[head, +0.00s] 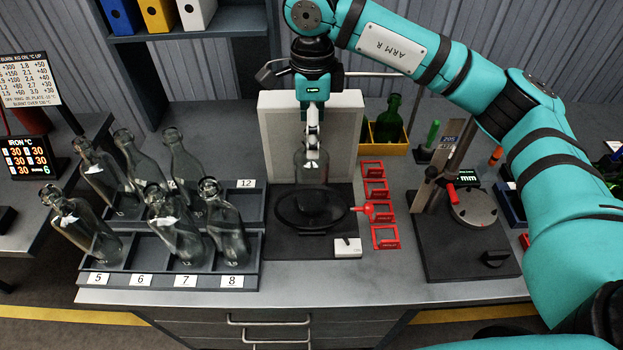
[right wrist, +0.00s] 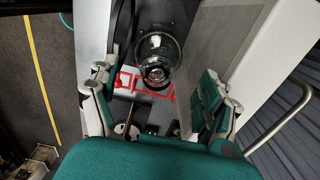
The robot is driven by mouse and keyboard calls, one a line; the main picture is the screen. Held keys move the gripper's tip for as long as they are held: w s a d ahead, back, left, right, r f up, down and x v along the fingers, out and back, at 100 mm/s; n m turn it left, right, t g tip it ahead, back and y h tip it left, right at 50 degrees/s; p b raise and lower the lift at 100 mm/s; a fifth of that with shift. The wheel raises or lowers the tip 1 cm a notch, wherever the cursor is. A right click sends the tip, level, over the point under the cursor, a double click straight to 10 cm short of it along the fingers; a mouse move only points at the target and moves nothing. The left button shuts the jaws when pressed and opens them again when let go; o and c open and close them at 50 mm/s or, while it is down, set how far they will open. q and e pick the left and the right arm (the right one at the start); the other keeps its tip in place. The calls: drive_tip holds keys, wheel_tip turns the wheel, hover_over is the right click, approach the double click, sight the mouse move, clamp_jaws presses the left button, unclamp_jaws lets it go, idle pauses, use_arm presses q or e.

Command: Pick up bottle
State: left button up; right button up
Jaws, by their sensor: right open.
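In the right wrist view the bottle (right wrist: 157,50) shows nearly end-on, mouth towards the camera. It lies between the lines of the two fingers of my right gripper (right wrist: 155,88), with space visible on both sides. That gripper is open; I cannot tell how far its tips are from the glass. My left gripper is not in view.
Several clear bottles (head: 178,232) lean in a numbered rack (head: 160,281) at left. Red frames (head: 385,238) lie right of the plate, and a gauge stand (head: 473,207) is further right. A green bottle (head: 389,122) stands in a yellow bin (head: 398,148) behind. The front bench strip is clear.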

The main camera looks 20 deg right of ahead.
sight(311, 175)
drive_tip(key=f, duration=0.1)
drive_tip(key=f+p, duration=0.1)
drive_tip(key=shift+s+a+f, duration=0.1)
drive_tip(key=shift+s+f, duration=0.1)
drive_tip(key=shift+f, duration=0.15)
wheel_tip(311, 175, down, 4)
drive_tip(key=shift+r+p, duration=0.1)
drive_tip(key=shift+p, duration=1.1)
drive_tip(key=shift+f, duration=0.4)
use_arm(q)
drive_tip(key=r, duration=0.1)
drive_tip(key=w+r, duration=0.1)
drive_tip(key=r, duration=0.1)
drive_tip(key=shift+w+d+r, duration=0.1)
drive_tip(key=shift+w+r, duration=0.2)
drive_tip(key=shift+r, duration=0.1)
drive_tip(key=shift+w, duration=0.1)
use_arm(e)
drive_tip(key=shift+w+r, duration=0.1)
drive_tip(key=c, duration=1.5)
